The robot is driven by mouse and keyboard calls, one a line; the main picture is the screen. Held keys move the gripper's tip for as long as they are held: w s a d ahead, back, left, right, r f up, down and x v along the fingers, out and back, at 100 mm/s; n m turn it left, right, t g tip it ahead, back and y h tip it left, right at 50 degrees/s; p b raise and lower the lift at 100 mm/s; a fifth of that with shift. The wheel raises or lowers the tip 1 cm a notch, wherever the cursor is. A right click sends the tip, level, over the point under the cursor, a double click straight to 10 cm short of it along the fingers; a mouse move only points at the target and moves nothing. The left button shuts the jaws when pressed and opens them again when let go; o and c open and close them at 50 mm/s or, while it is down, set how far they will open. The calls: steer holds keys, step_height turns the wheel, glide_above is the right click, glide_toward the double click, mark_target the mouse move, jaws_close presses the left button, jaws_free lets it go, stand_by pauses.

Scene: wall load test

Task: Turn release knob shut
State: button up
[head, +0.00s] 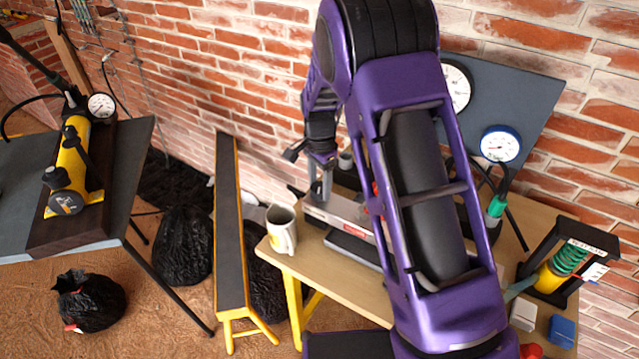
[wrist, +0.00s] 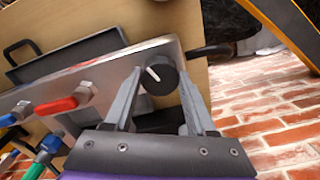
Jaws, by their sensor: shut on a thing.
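The release knob (wrist: 158,76) is black and round with a white pointer mark, on a long grey metal block (wrist: 98,72). In the wrist view the pointer slants toward the upper left. My gripper (wrist: 159,72) has one finger on each side of the knob and is shut on it. In the head view my gripper (head: 321,188) reaches down at the left end of the block (head: 345,212) on the wooden table (head: 310,268). My purple arm hides much of the table there, and I cannot make out the knob's pointer in that view.
A red lever (wrist: 57,105) and a blue lever (wrist: 8,120) sit along the block. A white mug (head: 281,232) stands near the table's left edge. Gauges (head: 500,144) are on a dark board by the brick wall. A yellow hand pump (head: 72,170) is on the left table.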

mark_target(319, 187)
steer(key=shift+m+p, duration=0.55)
steer(key=shift+m, duration=1.75)
steer(key=o, duration=1.4)
steer(key=shift+c, duration=0.2)
step_height(319, 187, up, 18)
steer(key=shift+f+p, duration=0.25)
steer(key=shift+p, duration=0.1)
